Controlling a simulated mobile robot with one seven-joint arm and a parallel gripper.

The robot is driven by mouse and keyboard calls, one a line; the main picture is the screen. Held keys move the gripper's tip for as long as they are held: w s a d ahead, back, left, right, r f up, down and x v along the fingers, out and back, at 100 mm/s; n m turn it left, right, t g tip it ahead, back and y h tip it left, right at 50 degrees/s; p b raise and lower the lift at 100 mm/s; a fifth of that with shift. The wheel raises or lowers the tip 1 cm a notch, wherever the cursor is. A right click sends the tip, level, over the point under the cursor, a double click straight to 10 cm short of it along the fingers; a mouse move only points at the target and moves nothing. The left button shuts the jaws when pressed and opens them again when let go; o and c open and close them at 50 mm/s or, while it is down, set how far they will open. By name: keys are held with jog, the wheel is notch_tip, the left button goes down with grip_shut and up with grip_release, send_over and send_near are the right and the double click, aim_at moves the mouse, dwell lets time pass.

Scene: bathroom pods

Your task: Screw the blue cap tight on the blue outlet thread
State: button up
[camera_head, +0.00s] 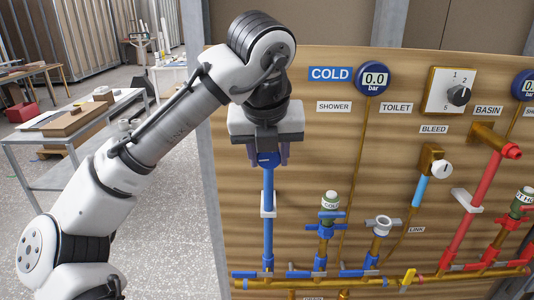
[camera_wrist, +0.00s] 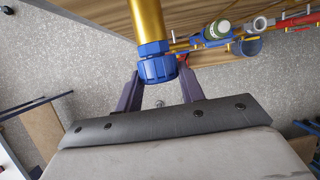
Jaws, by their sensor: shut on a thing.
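The cap sits in line with a blue collar (camera_wrist: 153,48) at the end of a pipe that looks brass in this view. The thread is hidden, so how tight the cap sits cannot be told.
A wooden panel (camera_head: 400,150) carries the pipes. A COLD gauge (camera_head: 374,78) is up right of my gripper. A green-capped valve (camera_head: 331,200) and an open white-rimmed outlet (camera_head: 379,226) stand to the right. A blue-and-brass manifold (camera_head: 340,273) runs along below.

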jog(key=shift+r+y, duration=0.1)
jog(key=shift+y, duration=0.2)
jog(key=shift+d+m+y, duration=0.25)
jog(key=shift+m+y, duration=0.15)
jog(key=shift+y, duration=1.2)
jog(key=o, duration=1)
jog(key=shift+c, duration=0.2)
